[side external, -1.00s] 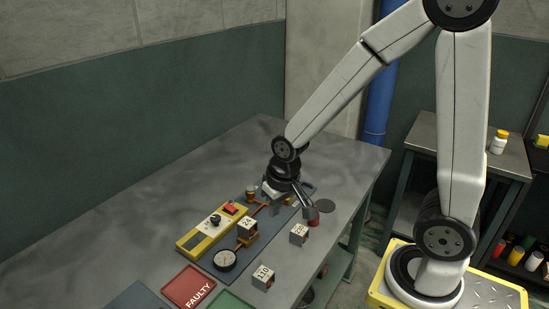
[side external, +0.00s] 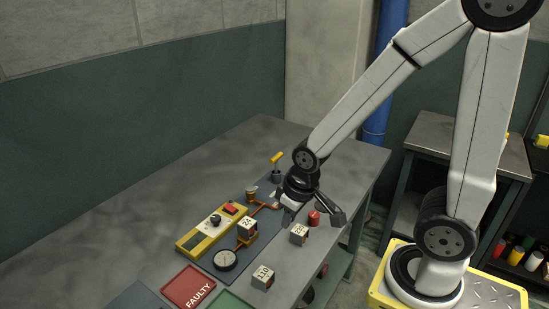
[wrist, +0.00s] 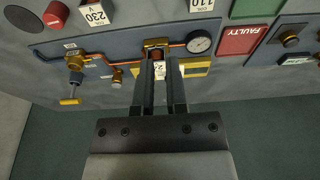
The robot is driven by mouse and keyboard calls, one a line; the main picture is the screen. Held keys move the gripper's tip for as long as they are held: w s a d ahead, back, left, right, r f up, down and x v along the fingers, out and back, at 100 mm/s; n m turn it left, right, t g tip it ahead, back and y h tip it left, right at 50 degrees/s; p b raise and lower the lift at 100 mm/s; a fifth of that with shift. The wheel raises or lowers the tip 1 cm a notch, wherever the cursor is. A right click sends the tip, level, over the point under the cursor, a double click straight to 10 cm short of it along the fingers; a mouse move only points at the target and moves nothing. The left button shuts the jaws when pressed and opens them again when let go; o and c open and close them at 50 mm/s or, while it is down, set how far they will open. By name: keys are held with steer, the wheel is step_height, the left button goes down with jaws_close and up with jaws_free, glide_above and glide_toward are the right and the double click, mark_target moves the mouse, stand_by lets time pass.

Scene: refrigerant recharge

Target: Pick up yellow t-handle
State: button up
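The yellow t-handle (side external: 277,158) stands upright on its dark stem at the far end of the grey-blue panel (side external: 209,263). In the wrist view the yellow t-handle (wrist: 69,101) is at the lower left, beside a brass fitting (wrist: 75,62). My gripper (side external: 288,218) is above the panel's right edge, nearer the camera than the handle and apart from it. In the wrist view my gripper (wrist: 160,66) has two parallel fingers with a gap between them. Nothing is held; the block marked 24 (wrist: 161,72) shows behind the fingertips, partly hidden.
Copper pipes (wrist: 115,56) and a gauge (side external: 225,259) sit on the panel, with a yellow device (side external: 211,231) beside it. Blocks marked 230 (side external: 299,234) and 110 (side external: 263,277), a red cylinder (side external: 314,218) and the FAULTY tray (side external: 188,287) are nearby. The far left table is clear.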

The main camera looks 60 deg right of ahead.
steer(key=o, duration=0.5)
steer(key=shift+o, duration=0.2)
steer(key=shift+w, duration=0.1)
steer(key=n+g+h, duration=0.1)
steer(key=n+g, duration=0.2)
steer(key=n, duration=1.5)
glide_above(277, 174)
steer(key=shift+w+a+f, duration=0.1)
steer(key=shift+w+f, duration=0.1)
steer(key=shift+f, duration=1)
steer(key=shift+d+f, duration=0.2)
steer(key=shift+f, duration=1.75)
steer(key=shift+d+f, duration=0.15)
steer(key=shift+f, duration=1.8)
